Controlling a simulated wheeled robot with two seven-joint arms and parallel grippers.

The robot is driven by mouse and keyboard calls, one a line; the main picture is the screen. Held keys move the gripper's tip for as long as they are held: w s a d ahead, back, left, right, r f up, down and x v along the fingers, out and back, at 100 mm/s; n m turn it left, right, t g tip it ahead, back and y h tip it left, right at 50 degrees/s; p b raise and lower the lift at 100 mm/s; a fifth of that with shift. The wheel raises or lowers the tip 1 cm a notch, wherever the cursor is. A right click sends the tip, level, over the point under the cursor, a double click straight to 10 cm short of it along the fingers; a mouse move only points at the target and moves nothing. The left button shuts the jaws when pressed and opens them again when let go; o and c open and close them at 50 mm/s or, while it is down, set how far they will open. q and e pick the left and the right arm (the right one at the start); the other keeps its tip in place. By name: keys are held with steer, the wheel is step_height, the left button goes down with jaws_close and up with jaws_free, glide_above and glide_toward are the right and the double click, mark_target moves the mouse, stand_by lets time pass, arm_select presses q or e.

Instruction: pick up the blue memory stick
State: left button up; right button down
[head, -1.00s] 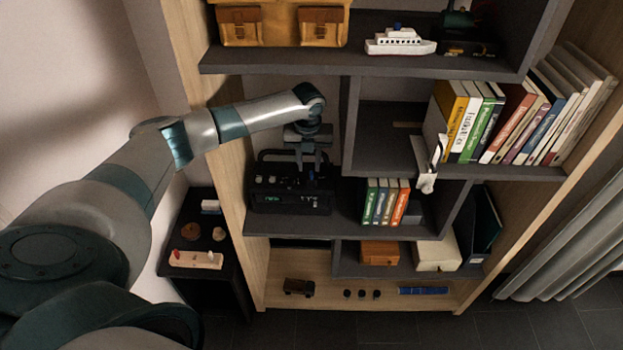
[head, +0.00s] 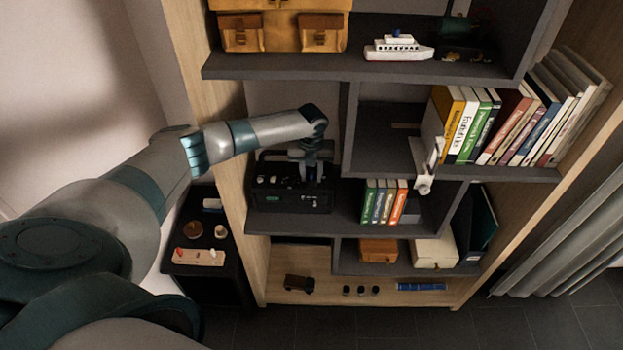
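My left gripper (head: 311,176) hangs down at the black device (head: 276,200) on the middle shelf, over its right part. Its two fingers look apart, with nothing clearly seen between them. I cannot make out the blue memory stick for certain; it may be too small or hidden by the gripper at the device. My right gripper is not in view.
Books (head: 384,201) stand right of the device. The shelf above (head: 365,66) holds a toy ship (head: 398,47). A white clip-like object (head: 424,180) hangs at a shelf edge. A small dark table (head: 184,268) stands left of the shelving. A blue bar (head: 421,287) lies at the bottom.

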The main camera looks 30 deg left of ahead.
mark_target(311, 175)
arm_select(q)
jaws_close()
steer(key=shift+r, duration=0.1)
stand_by(0.3)
steer(key=shift+w+r+b, duration=0.1)
steer(key=shift+r+b, duration=0.4)
steer(key=shift+r, duration=0.3)
steer(key=r, duration=0.1)
steer(key=r+b, duration=0.1)
steer(key=r, duration=0.1)
steer(key=r+b, duration=0.1)
steer(key=r, duration=0.1)
steer(key=shift+s+d, duration=0.2)
steer(key=shift+s, duration=0.2)
steer(key=s+d+b, duration=0.4)
steer(key=s+d, duration=0.5)
steer(key=s, duration=0.5)
steer(key=shift+s+r+b, duration=0.15)
steer(key=shift+s+b, duration=0.2)
